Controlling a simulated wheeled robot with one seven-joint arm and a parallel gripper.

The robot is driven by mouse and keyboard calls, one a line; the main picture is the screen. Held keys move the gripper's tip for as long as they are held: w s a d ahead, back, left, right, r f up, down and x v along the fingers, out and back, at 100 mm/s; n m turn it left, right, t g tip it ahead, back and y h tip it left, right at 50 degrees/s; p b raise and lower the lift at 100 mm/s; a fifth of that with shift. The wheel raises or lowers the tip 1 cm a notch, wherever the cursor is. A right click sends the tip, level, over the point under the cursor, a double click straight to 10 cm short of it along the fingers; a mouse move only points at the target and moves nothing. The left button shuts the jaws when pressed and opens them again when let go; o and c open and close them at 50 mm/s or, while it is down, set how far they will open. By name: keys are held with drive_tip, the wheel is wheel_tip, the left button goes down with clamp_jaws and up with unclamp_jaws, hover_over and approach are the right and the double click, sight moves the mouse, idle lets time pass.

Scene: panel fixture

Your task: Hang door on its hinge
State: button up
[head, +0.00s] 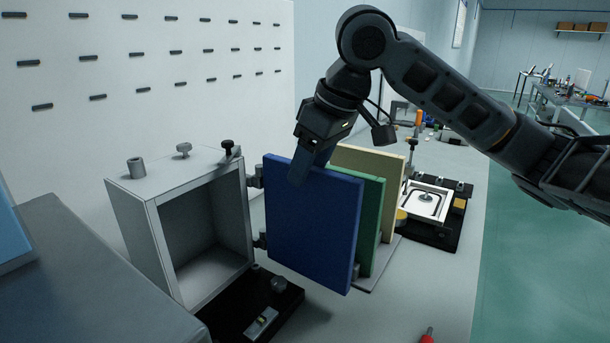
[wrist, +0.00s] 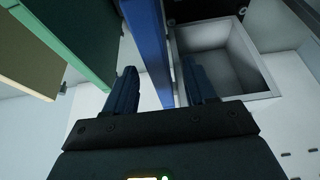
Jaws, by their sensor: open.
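A blue door panel (head: 312,225) stands upright just right of the open grey cabinet (head: 128,205). Dark hinge parts (head: 259,241) show between the cabinet's right edge and the blue panel. I cannot tell whether the panel is seated on them. My gripper (head: 307,165) is at the panel's top edge, one finger in front of its face and the other hidden behind it. In the wrist view my open gripper (wrist: 160,70) has a finger on either side of the blue panel (wrist: 150,45). The cabinet's open box (wrist: 222,60) also shows there at the right.
A green panel (head: 370,225) and a cream panel (head: 395,170) stand upright close behind the blue one. A black fixture (head: 250,312) lies before the cabinet. A black-based fixture with a white plate (head: 425,203) is at right. A pegged white board (head: 150,70) stands behind.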

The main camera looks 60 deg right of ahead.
drive_tip(key=shift+v, duration=2.25)
